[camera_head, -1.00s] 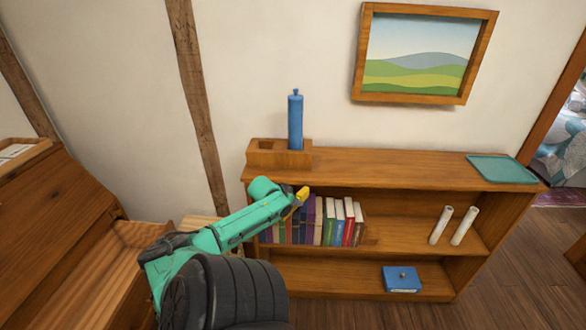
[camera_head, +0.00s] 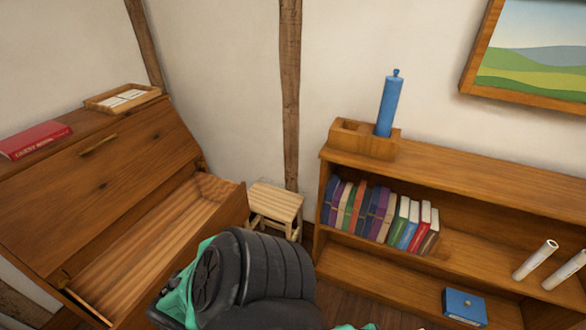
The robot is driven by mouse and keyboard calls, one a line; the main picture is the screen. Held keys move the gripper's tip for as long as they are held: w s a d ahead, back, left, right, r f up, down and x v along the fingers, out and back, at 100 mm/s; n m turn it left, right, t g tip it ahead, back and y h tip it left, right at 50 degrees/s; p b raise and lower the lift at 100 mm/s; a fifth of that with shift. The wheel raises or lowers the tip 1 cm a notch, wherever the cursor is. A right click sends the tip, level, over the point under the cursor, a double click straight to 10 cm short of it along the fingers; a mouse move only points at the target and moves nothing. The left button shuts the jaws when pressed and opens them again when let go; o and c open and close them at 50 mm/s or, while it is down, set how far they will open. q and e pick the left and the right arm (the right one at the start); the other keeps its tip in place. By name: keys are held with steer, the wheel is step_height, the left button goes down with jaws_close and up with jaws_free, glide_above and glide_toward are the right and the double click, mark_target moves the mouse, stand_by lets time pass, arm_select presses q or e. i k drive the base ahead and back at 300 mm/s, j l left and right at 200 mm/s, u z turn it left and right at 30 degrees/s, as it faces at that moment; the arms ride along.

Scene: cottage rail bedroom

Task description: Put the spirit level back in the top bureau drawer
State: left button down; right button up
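The bureau (camera_head: 110,180) stands at the left with a sloping wooden front. Its top drawer (camera_head: 215,192) is pulled open, and the part of its inside that I can see is bare, ribbed wood. One of my arms, dark grey and teal, rises at the bottom centre and hides the drawer's near right part. Neither gripper's fingers show. I cannot make out the spirit level anywhere in this view.
A low stool (camera_head: 276,204) stands between the drawer and the bookcase (camera_head: 480,190). A wooden block (camera_head: 350,138) with a blue cylinder (camera_head: 388,105) stands on the bookcase. A red book (camera_head: 35,140) and a tray (camera_head: 122,97) lie on the bureau. A blue box (camera_head: 464,306) is on the bottom shelf.

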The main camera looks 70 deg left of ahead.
mark_target(178, 247)
steer(key=j+u, duration=0.2)
steer(key=u, duration=0.25)
steer(key=j+u, duration=0.2)
steer(key=u, duration=0.2)
steer(key=j+u, duration=0.15)
steer(key=u, duration=0.3)
steer(key=i+j+u, duration=0.1)
steer(key=u, duration=0.3)
steer(key=i+j+u, duration=0.1)
steer(key=u, duration=0.35)
steer(key=i+j+u, duration=0.1)
steer(key=u, duration=0.3)
steer(key=i+j+u, duration=0.15)
steer(key=i, duration=0.25)
steer(key=i+j+u, duration=0.1)
steer(key=i+j, duration=0.2)
steer(key=i, duration=0.15)
